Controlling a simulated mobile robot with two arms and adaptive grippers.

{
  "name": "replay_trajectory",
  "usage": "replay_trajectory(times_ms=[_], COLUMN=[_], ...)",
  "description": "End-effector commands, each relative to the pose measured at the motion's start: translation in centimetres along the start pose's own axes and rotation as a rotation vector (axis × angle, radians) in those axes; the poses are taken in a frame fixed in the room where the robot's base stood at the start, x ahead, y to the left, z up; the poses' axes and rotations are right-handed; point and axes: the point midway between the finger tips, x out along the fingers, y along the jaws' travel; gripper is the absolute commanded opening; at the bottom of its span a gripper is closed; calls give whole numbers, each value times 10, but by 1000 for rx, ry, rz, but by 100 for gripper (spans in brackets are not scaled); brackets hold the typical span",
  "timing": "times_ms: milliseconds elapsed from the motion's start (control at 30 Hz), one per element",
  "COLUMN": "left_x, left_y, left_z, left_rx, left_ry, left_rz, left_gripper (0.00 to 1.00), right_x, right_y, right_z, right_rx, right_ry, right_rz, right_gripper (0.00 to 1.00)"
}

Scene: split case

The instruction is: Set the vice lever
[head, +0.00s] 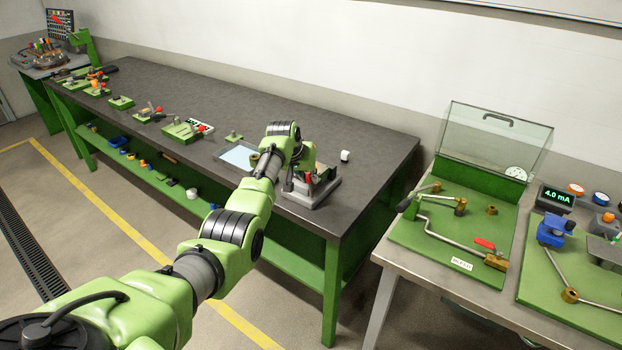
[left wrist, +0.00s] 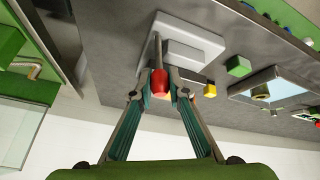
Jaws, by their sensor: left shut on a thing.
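The vice (head: 325,192) is a grey block near the front right end of the long dark workbench. In the left wrist view its pale, stepped body (left wrist: 195,42) lies beyond the fingertips. Its lever (left wrist: 157,50) is a thin metal rod ending in a red knob (left wrist: 160,82). My left gripper (left wrist: 161,88) is shut on the red knob, with a finger on each side. In the head view my left gripper (head: 303,178) reaches down at the vice, and my wrist hides part of the vice and lever. My right gripper is in neither view.
A pale blue-grey panel (head: 237,156) and a small white cylinder (head: 345,156) are on the dark bench (head: 370,150) near the vice. Several green fixtures line its left part. A second table with a green board (head: 440,235) and raised clear cover (head: 497,135) stands right, across a gap.

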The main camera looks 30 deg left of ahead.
Motion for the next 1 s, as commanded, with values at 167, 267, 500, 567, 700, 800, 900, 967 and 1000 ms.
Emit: replay_trajectory(times_ms=[167,267,500,567,700,800,900,967,1000], left_x=[1,1,2,1,1,1,1,1,1], left_y=[-2,-3,-3,-3,-3,-3,-3,-3,-3], left_z=[0,0,0,0,0,0,0,0,0], left_rx=[-15,-17,-19,-19,-19,-18,-18,-18,-18], left_ry=[-13,-15,-17,-17,-16,-15,-15,-15,-14], left_rz=[22,26,26,26,26,26,25,25,25], left_gripper=[0,0,0,0,33,33,33,33,33], right_x=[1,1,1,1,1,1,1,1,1], right_y=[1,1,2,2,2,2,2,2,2], right_z=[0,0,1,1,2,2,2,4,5], right_rx=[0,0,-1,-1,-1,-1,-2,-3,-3], right_ry=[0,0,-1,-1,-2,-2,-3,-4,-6], right_rz=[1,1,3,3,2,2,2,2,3], right_gripper=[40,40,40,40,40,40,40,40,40])
